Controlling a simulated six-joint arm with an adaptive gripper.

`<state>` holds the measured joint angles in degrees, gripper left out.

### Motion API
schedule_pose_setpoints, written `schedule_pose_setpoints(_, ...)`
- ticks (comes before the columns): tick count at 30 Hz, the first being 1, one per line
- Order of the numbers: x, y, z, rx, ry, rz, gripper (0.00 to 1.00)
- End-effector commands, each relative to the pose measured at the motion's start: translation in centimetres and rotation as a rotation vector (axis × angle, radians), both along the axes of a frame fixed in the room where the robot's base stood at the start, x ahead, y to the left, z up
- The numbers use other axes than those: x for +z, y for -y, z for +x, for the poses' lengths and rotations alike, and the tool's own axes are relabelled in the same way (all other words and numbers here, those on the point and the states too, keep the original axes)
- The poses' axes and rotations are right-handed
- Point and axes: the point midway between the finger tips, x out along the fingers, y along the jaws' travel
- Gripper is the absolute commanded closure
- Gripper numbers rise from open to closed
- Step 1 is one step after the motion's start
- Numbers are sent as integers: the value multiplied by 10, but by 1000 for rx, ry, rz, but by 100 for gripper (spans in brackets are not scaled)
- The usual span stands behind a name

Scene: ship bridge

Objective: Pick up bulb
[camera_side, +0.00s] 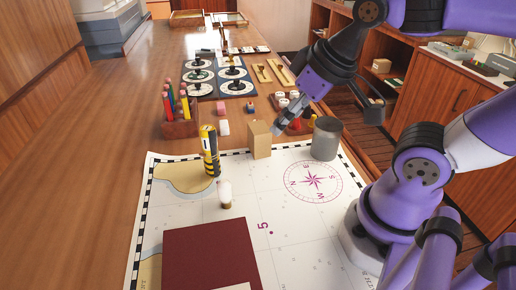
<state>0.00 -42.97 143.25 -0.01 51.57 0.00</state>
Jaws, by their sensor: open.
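A small bulb (225,191) with a whitish top and a tan base stands upright on the chart, left of the picture's middle. My gripper (279,131) is open and hangs above and to the right of the bulb, apart from it. Its fingertips are close to the small cardboard box in the picture, and I cannot tell whether they touch it. Nothing shows between the fingers.
A yellow and black cylinder (209,150) stands just behind the bulb. A cardboard box (259,140) and a grey metal cup (326,139) stand to the right. A dark red folder (208,254) lies in front. A pencil holder (180,128) stands at the back left.

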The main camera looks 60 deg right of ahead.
Motion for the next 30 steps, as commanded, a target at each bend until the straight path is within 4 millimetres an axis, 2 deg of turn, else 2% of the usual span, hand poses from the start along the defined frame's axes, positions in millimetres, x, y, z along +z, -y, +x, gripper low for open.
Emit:
schedule_pose_setpoints(5,-4,-6,5,32,-13,-2,31)
schedule_pose_setpoints(12,-36,-53,35,257,-82,-14,31)
schedule_pose_setpoints(16,-50,-70,43,330,-100,-17,31)
schedule_pose_setpoints(24,-86,-78,57,344,-105,-17,31)
schedule_pose_setpoints(30,-99,-80,63,343,-99,-17,31)
